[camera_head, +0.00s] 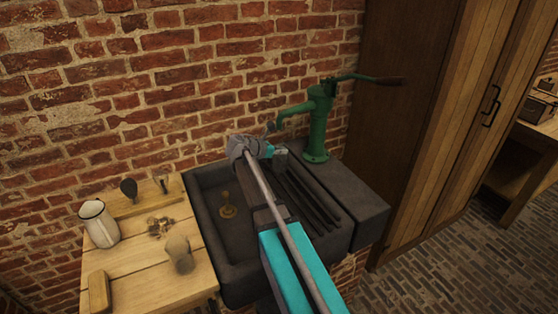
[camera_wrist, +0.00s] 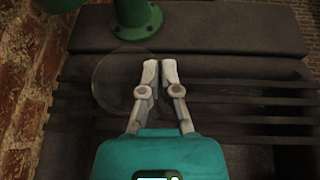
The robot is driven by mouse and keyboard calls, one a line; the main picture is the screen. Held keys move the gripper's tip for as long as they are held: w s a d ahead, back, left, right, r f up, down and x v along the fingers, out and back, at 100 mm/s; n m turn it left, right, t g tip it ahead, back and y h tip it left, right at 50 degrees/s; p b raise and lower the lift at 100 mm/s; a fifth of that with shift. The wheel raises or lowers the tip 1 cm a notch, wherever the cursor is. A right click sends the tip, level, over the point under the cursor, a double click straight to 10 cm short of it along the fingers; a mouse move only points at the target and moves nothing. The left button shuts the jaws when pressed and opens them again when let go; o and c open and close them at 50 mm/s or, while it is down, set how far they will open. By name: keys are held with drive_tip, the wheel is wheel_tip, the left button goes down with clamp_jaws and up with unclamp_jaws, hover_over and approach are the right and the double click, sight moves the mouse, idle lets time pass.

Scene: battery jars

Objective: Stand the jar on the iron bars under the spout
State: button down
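The jar (camera_wrist: 112,82) is clear glass and shows in the wrist view as a faint round outline over the iron bars (camera_wrist: 235,111). My gripper (camera_wrist: 160,72) has its fingers almost together at the jar's right edge, apparently pinching its wall. Whether the jar's bottom touches the bars cannot be told. In the head view my gripper (camera_head: 277,152) is over the back of the bars (camera_head: 310,201), and the jar cannot be made out there. The green pump's spout (camera_head: 281,117) is just above and behind my gripper. The pump also shows in the wrist view (camera_wrist: 138,20).
The dark stone sink (camera_head: 205,220) with a brass plug (camera_head: 227,208) lies left of the bars. A brick wall is behind. The pump handle (camera_head: 370,80) reaches right.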

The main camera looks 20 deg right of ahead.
drive_tip(key=shift+f+b, duration=0.85)
drive_tip(key=shift+f, duration=0.3)
drive_tip(key=shift+f, duration=0.2)
drive_tip(key=c, duration=0.8)
unclamp_jaws()
drive_tip(key=shift+r, duration=0.1)
drive_tip(key=shift+r, duration=0.2)
drive_tip(key=shift+a+r, duration=0.1)
drive_tip(key=shift+a, duration=0.15)
drive_tip(key=p+v, duration=0.4)
drive_tip(key=v, duration=0.7)
drive_tip(key=shift+a+p, duration=0.2)
drive_tip(key=shift+p, duration=0.2)
drive_tip(key=shift+s+r, duration=0.1)
